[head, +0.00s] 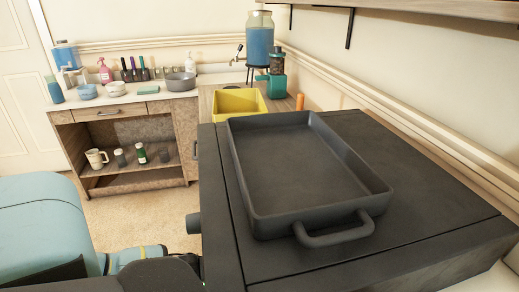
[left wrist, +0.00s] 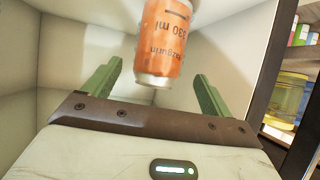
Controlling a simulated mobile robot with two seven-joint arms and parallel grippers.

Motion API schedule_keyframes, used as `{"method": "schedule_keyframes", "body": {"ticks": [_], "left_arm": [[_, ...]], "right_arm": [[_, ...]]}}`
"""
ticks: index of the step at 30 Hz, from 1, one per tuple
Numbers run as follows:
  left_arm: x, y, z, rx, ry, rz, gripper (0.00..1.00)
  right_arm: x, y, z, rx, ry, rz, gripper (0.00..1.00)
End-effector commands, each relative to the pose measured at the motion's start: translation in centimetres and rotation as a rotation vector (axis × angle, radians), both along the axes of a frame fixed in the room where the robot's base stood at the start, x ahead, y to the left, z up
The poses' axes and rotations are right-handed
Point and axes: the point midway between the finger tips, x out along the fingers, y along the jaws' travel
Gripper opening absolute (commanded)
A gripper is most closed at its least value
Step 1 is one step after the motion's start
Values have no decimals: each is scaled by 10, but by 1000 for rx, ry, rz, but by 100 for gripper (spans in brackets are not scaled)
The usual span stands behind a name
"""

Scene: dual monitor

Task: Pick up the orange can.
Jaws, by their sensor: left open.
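An orange can (left wrist: 166,42) with a silver end shows at the top middle of the left wrist view, its printing upside down in the picture. Its upper part is cut off by the frame edge. My left gripper (left wrist: 157,72) is open, with one green finger on each side of the can's near end. A gap shows on both sides, and neither finger appears to touch it. I do not make out the can in the head view, where my left arm shows at the lower left. My right gripper is in neither view.
Pale walls enclose the can. Shelves with jars (left wrist: 287,95) stand at the right of the left wrist view. In the head view a dark roasting pan (head: 300,165) lies on a black surface (head: 440,215), with a yellow bin (head: 238,103) behind it.

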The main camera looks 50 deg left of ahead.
Motion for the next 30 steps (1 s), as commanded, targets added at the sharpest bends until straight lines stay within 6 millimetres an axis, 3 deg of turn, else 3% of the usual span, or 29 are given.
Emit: {"method": "schedule_keyframes", "body": {"ticks": [12, 23, 30], "left_arm": [[38, -14, -20, 1, -1, 0, 85], [44, -16, -22, 1, 0, 0, 85], [44, -16, -22, 1, -1, 0, 55]], "right_arm": [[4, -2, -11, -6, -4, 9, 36], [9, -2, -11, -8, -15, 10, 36], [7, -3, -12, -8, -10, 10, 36]]}}
